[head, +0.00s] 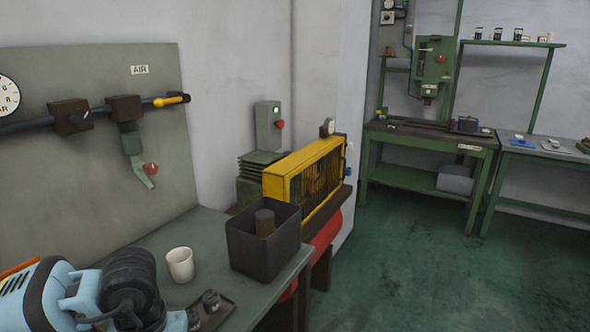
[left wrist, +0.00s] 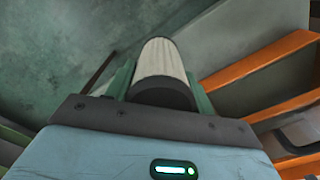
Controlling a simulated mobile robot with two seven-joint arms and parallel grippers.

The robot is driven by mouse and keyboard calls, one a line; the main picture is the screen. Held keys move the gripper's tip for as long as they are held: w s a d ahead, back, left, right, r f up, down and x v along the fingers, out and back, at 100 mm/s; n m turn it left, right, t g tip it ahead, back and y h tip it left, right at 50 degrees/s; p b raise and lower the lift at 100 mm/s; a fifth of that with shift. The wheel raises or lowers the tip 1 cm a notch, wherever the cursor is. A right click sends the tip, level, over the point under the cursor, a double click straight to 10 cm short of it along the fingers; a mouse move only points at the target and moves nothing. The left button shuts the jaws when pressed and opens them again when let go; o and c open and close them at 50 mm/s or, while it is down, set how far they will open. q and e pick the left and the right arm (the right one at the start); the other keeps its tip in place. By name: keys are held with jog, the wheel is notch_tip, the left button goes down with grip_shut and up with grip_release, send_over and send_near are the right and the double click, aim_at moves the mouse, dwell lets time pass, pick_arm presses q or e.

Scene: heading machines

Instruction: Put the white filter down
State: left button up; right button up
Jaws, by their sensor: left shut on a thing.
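The white filter (left wrist: 161,62) is a pale ribbed cylinder with a dark near end, seen in the left wrist view. My left gripper (left wrist: 163,86) is shut on it, with a green finger on each side. What lies directly under the filter is hard to tell. In the head view my blue and black left arm comes in at the lower left, but its fingers and the held filter do not show. My right gripper is in neither view.
The grey bench holds a white cup (head: 180,265), a small dark tray (head: 226,309) with dark round parts, and an open dark bin (head: 265,262) with a brown cylinder inside. Orange bars (left wrist: 262,75) lie right of the filter in the wrist view.

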pick_arm(q)
jog(key=shift+s+d+f+m, duration=0.1)
jog(key=shift+s+m, duration=0.45)
jog(key=shift+s+d+f+m, duration=0.1)
jog(key=shift+s+m, duration=0.4)
jog(key=shift+m, duration=0.05)
jog(key=shift+c, duration=0.2)
jog(key=shift+w+r, duration=0.1)
